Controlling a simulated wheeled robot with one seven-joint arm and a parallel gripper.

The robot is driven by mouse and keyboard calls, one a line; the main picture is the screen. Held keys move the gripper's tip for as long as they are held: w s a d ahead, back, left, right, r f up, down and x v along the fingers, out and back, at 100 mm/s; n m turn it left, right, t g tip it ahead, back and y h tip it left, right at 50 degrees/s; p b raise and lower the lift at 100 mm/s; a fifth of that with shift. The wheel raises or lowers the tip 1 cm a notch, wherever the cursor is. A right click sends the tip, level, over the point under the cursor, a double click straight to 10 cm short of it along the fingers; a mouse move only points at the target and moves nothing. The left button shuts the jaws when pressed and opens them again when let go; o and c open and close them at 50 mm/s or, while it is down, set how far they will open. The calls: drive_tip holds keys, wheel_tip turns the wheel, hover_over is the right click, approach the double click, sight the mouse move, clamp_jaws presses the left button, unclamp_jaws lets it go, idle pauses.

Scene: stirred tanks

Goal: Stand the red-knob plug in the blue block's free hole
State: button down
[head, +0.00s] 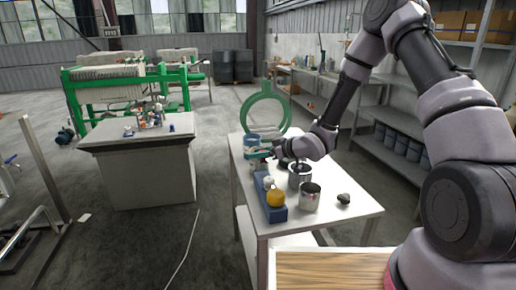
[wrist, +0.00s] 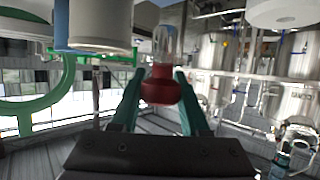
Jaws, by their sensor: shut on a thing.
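My gripper (wrist: 160,86) is shut on the red-knob plug (wrist: 162,88) in the wrist view. The red knob sits between the two green fingers, and a clear, glassy part extends from it toward the picture top. In the head view my gripper (head: 259,155) is over the table's left side, behind the blue block; the red knob cannot be made out there. The blue block (head: 277,215) lies along the table's left edge. It bears a yellow-knob piece (head: 275,198) and a smaller white piece (head: 267,183). I cannot make out its free hole.
Two metal cups, one nearer (head: 310,198) and one farther (head: 299,174), stand right of the block. A dark lump (head: 343,199) lies farther right. A green ring (head: 264,108) rises behind the white table (head: 350,215). The table's front right is clear.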

sight(258, 175)
drive_tip(key=shift+f, duration=0.5)
drive_tip(key=shift+f, duration=2.55)
idle(0.9)
drive_tip(key=shift+c, duration=1.6)
unclamp_jaws()
wheel_tip(258, 175, up, 10)
